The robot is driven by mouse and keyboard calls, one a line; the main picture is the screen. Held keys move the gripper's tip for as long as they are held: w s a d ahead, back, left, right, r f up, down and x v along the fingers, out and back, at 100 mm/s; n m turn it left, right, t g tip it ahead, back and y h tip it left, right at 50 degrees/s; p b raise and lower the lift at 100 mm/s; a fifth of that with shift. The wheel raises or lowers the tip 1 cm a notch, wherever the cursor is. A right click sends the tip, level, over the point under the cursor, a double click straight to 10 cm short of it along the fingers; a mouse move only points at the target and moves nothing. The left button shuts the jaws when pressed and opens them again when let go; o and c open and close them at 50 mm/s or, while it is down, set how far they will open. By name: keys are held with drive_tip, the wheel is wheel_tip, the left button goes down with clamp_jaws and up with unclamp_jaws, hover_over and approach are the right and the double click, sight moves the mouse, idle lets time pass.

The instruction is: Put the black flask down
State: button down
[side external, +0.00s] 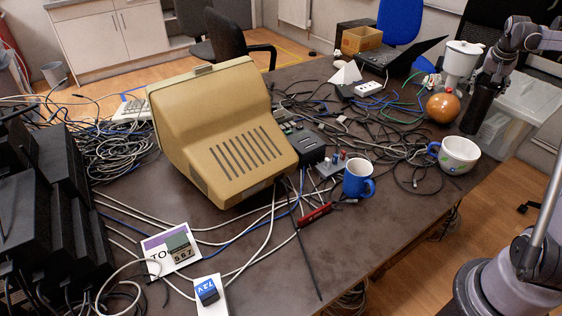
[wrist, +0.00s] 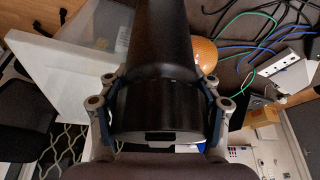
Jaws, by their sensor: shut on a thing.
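The black flask (side external: 481,108) is a dark cylinder near the table's right edge in the side external view. My gripper (side external: 489,82) is shut around its upper part. The flask hangs roughly upright, slightly tilted. I cannot tell whether its base touches the table (side external: 400,235) or is a little above it. In the wrist view the flask (wrist: 165,50) fills the middle, with my gripper's fingers (wrist: 160,104) on both sides of it. The flask hides what lies directly behind it in that view.
A patterned white cup (side external: 458,155) is in front. A clear bin (side external: 522,110) is right of the table edge. Cables crowd the tabletop left of the ball.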

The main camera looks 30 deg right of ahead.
drive_tip(key=w+a+r+n+t, duration=0.1)
drive_tip(key=w+a+n, duration=0.3)
drive_tip(key=w+a, duration=1.05)
drive_tip(key=w+a+n+t+y, duration=0.1)
drive_tip(key=w+a+n, duration=0.15)
drive_tip(key=a, duration=0.95)
drive_tip(key=w+a+n+y, duration=0.1)
drive_tip(key=a+n+y, duration=0.15)
drive_tip(key=a, duration=0.85)
drive_tip(key=s+a+n+y, duration=0.1)
drive_tip(key=s+a+n, duration=0.2)
drive_tip(key=a, duration=0.8)
drive_tip(key=s+a+n+y, duration=0.1)
drive_tip(key=s+a+n, duration=0.2)
drive_tip(key=a, duration=0.8)
drive_tip(key=s+a+n+y, duration=0.1)
drive_tip(key=s+a+n, duration=0.25)
drive_tip(key=a, duration=0.75)
drive_tip(key=a+f, duration=1.1)
drive_tip(key=shift+s+a+f, duration=0.15)
drive_tip(key=shift+s+a, duration=0.1)
drive_tip(key=shift+s, duration=0.05)
drive_tip(key=shift+h, duration=0.25)
drive_tip(key=shift+c, duration=1.3)
unclamp_jaws()
